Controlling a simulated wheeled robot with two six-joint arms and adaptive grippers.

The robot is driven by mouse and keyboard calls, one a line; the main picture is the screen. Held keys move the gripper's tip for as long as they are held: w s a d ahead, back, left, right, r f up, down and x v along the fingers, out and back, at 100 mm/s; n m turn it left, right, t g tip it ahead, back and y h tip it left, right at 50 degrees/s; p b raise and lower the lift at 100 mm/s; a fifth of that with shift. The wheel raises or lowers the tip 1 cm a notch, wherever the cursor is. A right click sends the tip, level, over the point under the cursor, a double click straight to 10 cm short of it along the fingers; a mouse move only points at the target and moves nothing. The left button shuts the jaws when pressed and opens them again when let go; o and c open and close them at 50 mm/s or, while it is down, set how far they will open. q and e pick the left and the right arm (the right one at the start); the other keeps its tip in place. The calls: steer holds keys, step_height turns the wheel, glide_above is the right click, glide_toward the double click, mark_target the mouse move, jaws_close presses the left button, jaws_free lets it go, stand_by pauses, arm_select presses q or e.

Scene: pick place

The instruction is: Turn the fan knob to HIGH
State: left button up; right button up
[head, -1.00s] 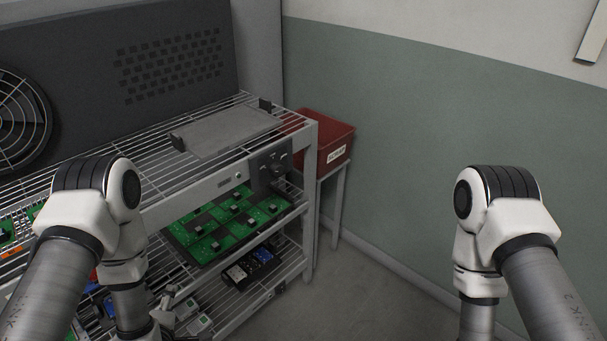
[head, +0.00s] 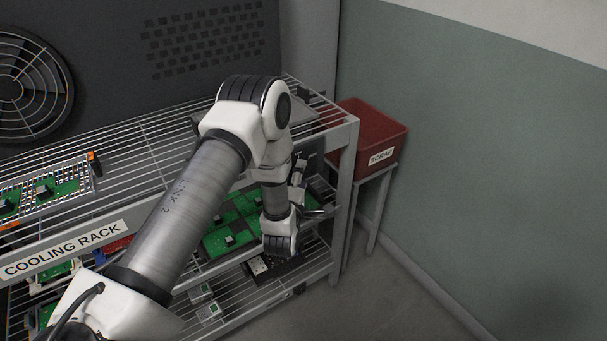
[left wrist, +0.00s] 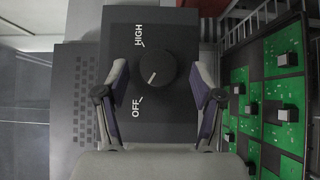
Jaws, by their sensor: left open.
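The fan knob (left wrist: 156,69) is a round black dial on a dark control panel (left wrist: 173,126) in the left wrist view. The panel is lettered HIGH and OFF, and the knob's white mark points toward the OFF side. My left gripper (left wrist: 161,73) is open and empty, with one finger to each side of the knob in this picture; whether the fingers reach around it in depth I cannot tell. In the head view my left gripper (head: 312,190) is at the rack's right front, and my arm hides the knob. My right gripper is not in view.
The wire cooling rack (head: 75,248) carries green circuit boards (head: 226,238) on its shelves. A red scrap bin (head: 372,128) stands on a stand right of the rack. A round fan (head: 22,88) is at the back left. The floor at the right is clear.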

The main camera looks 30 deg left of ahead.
arm_select(q)
steer(key=shift+a+r, duration=0.1)
steer(key=shift+r, duration=0.05)
steer(key=shift+w, duration=0.1)
steer(key=c, duration=1.1)
steer(key=shift+c, duration=0.2)
